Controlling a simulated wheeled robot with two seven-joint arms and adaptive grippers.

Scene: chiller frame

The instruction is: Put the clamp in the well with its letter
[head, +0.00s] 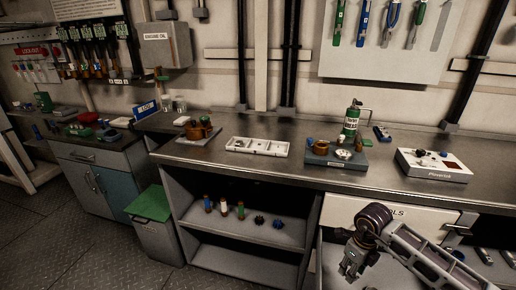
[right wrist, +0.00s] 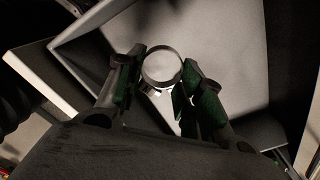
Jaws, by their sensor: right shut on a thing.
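My right gripper (head: 350,264) hangs in front of the bench, over the open drawer at the lower right. In the right wrist view its green-padded fingers (right wrist: 158,92) are shut on a round, shiny silver piece with a small lug (right wrist: 162,66), which looks like the clamp. In the head view this piece is too small to make out. A white tray with wells (head: 231,145) lies on the bench top, well to the left of and behind my right gripper. Letters on its wells cannot be read. My left gripper is not in view.
A grey block with a brass-coloured part (head: 318,157) and a green bottle (head: 351,119) stand right of the tray. A white box (head: 434,171) stands at the right. The open drawer (head: 400,213) juts out below the bench. A shelf (head: 240,228) holds several small items.

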